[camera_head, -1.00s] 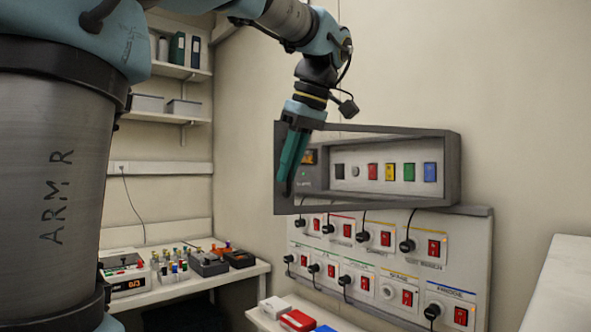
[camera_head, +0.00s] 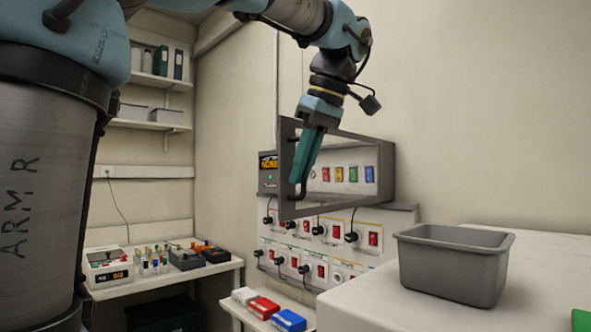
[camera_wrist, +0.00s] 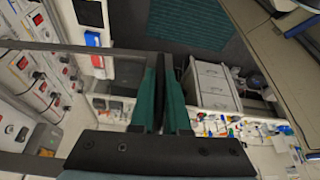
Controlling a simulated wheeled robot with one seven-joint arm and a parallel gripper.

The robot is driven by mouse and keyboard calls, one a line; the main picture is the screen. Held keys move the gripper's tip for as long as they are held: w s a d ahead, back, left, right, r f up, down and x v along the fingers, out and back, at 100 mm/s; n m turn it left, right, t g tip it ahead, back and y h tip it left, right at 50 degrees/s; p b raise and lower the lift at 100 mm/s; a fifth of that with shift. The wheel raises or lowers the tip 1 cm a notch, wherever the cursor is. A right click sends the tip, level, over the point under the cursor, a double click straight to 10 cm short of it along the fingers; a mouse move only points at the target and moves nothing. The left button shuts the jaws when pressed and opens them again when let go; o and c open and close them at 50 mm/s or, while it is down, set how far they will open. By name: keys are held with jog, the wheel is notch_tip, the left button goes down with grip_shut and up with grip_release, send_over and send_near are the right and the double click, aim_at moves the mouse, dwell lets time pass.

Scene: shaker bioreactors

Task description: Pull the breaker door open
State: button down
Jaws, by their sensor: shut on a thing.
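The breaker door (camera_head: 286,160) is a dark-framed clear panel on the wall-mounted breaker box (camera_head: 268,182). It stands partly open, its left edge swung out from the box and its right side still near the box. Coloured breaker switches (camera_head: 353,174) show through the pane. My gripper (camera_head: 301,180), with green fingers, points down at the door's left edge and is shut on the door's handle. In the wrist view my gripper (camera_wrist: 165,95) has its fingers close together, and the door's frame (camera_wrist: 75,47) runs off to the left. The fingers mostly hide the handle.
Below the box is a panel of sockets and red switches (camera_head: 305,227) with black plugs. A grey bin (camera_head: 455,262) stands on a white counter (camera_head: 365,305) at right. A low shelf holds red and blue boxes (camera_head: 288,320). A bench with vials (camera_head: 150,262) is at left.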

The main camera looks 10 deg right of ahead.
dwell(0.3)
jog(key=c, duration=0.9)
grip_release()
jog(key=shift+r, duration=0.1)
jog(key=v, duration=1)
jog(key=shift+r, duration=0.3)
jog(key=shift+s, duration=0.2)
